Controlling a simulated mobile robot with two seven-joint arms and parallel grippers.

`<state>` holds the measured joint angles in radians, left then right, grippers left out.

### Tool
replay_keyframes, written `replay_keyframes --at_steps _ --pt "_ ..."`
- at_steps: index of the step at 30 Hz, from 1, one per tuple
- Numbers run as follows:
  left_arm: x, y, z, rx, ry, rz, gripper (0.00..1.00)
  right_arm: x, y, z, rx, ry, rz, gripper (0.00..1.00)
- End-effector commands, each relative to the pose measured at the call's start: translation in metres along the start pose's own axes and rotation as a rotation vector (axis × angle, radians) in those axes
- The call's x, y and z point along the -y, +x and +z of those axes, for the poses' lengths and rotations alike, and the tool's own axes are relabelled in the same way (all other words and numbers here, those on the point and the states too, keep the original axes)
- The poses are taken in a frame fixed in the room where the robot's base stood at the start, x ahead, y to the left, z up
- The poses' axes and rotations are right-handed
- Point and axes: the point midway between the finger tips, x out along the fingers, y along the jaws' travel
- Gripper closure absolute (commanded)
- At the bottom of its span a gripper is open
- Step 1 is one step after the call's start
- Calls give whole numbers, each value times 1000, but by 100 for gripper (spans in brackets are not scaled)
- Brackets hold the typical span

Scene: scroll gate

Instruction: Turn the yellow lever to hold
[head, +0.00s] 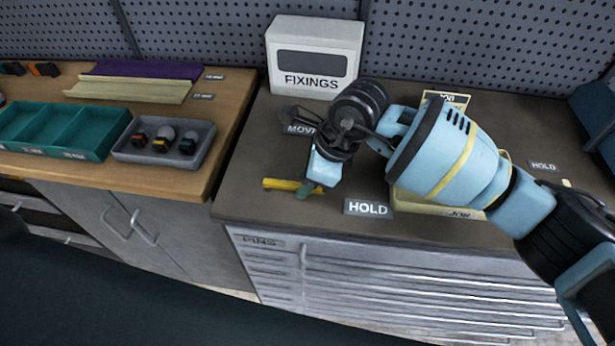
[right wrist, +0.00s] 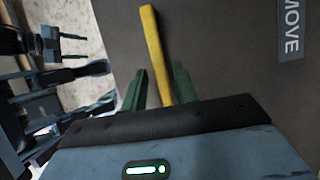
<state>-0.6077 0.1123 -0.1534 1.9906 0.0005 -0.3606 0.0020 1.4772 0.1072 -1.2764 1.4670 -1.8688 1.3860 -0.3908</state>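The yellow lever (head: 278,184) lies low over the dark worktop, pointing left in the head view; its right part and pivot are hidden by my right gripper. The right gripper (head: 304,189) comes down over it. In the right wrist view the yellow lever (right wrist: 152,45) runs between the two green fingers of my right gripper (right wrist: 160,85), with gaps beside it, so the gripper looks open. A HOLD label (head: 368,208) is at the worktop's front edge, right of the lever. A MOVE label (head: 298,129) is behind the lever. My left gripper (right wrist: 62,46) shows small with fingers apart.
A white FIXINGS box (head: 314,60) stands at the back. A yellow-edged board (head: 415,202) lies under my right arm, with another HOLD label (head: 543,166) to its right. On the wooden bench are a grey tray (head: 128,153) and a green bin (head: 50,130).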

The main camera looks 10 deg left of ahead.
Motion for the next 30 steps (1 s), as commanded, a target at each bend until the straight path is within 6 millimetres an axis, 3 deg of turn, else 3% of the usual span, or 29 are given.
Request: replay_keyframes --at_steps 11,24,30 --pt "0 0 -1 -2 1 0 51 0 -2 -1 -2 -2 0 64" --pt "0 1 0 0 1 0 51 0 -63 0 -1 -2 -1 64" --pt "0 1 0 0 0 0 51 0 -77 -1 -2 -1 0 64"
